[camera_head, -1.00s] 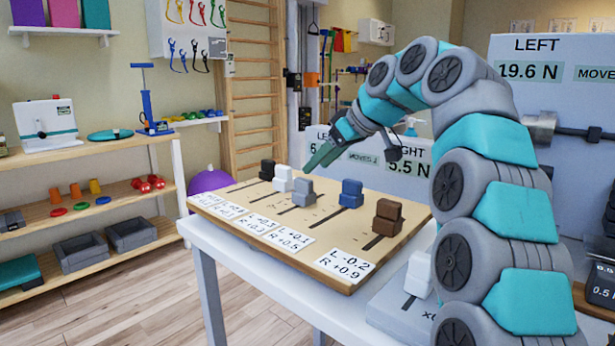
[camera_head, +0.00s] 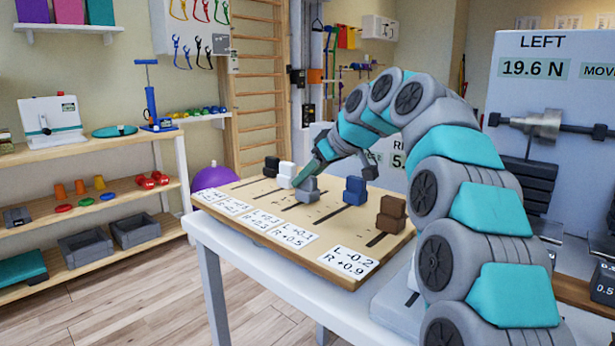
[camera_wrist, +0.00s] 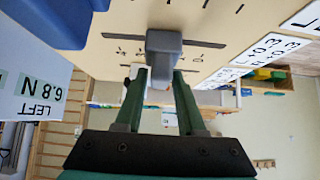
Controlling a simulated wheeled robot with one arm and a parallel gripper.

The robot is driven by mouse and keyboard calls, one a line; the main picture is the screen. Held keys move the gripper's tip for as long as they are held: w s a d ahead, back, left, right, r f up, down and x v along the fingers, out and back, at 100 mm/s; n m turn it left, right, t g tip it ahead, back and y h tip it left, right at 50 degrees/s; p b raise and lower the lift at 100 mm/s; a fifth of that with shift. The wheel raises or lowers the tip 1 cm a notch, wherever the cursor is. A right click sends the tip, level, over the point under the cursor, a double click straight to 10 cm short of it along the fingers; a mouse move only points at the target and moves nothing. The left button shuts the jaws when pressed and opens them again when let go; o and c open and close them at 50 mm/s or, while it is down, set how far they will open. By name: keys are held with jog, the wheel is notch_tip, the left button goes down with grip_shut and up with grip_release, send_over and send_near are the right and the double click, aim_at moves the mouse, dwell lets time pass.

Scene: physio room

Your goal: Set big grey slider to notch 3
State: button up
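The big grey slider (camera_head: 308,190) sits on its slot in the wooden slider board (camera_head: 372,257), in the middle of the row. It also shows in the wrist view (camera_wrist: 163,42), on a dark slot with small notch numbers that I cannot read surely. My gripper (camera_head: 304,176) is right at the slider in the head view. In the wrist view my gripper (camera_wrist: 160,72) has its two green fingers apart, with the tips at either side of the slider's near end. Contact with the slider cannot be told.
A blue slider (camera_head: 355,190) and a brown slider (camera_head: 391,214) stand to the right. A white slider (camera_head: 286,174) and a black slider (camera_head: 271,166) stand to the left. White label cards line the board's front edge. A LEFT display (camera_head: 543,70) reads 19.6 N.

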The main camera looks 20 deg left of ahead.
grip_shut()
dwell(1.0)
